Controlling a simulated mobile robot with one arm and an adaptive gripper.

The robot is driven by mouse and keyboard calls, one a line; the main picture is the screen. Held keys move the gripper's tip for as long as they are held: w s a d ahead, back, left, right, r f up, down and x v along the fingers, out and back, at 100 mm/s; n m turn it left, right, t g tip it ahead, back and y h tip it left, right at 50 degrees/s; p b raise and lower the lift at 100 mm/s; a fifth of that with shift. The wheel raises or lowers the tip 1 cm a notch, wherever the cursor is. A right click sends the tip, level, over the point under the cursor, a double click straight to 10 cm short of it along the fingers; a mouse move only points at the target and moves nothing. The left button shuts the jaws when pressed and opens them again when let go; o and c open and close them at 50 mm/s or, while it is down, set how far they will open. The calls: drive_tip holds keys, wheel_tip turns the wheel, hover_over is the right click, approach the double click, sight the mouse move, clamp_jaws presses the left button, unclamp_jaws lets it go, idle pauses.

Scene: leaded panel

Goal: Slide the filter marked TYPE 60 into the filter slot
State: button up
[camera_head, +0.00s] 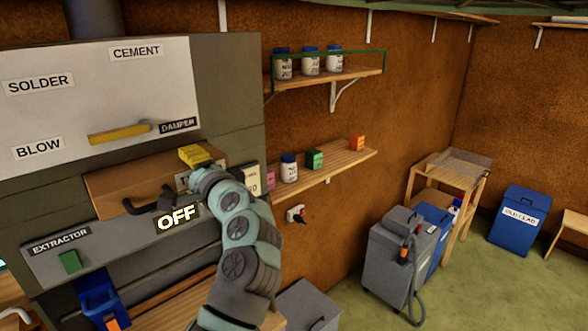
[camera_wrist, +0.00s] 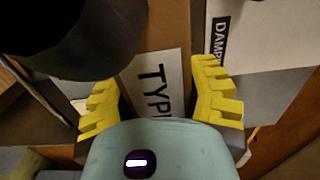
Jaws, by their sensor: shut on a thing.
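A brown box-like filter (camera_head: 135,182) with a black handle (camera_head: 150,203) is at the grey cabinet front, below the damper lever. Its right end is at my gripper (camera_head: 196,156). In the wrist view the yellow fingers of my gripper (camera_wrist: 153,88) stand on both sides of the filter (camera_wrist: 160,28) and are shut on it. A white label (camera_wrist: 158,80) between them reads "TYP"; the rest is hidden by my gripper, so the number cannot be read. The slot opening is not clearly visible; I cannot tell how far the filter is inside.
A white panel (camera_head: 60,95) with SOLDER, CEMENT and BLOW labels and a yellow damper lever (camera_head: 120,133) is above. An OFF sign (camera_head: 177,218) and green extractor button (camera_head: 70,262) are below. Wall shelves (camera_head: 335,165) with jars stand right. The floor (camera_head: 480,270) is partly clear.

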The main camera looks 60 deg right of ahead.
drive_tip(key=shift+b+x, duration=0.35)
drive_tip(key=shift+x, duration=2.15)
drive_tip(key=o, duration=1.3)
drive_tip(key=shift+o, duration=0.2)
drive_tip(key=shift+s, duration=0.1)
drive_tip(key=shift+s, duration=0.3)
drive_tip(key=v, duration=1.1)
drive_tip(key=shift+s+a, duration=0.1)
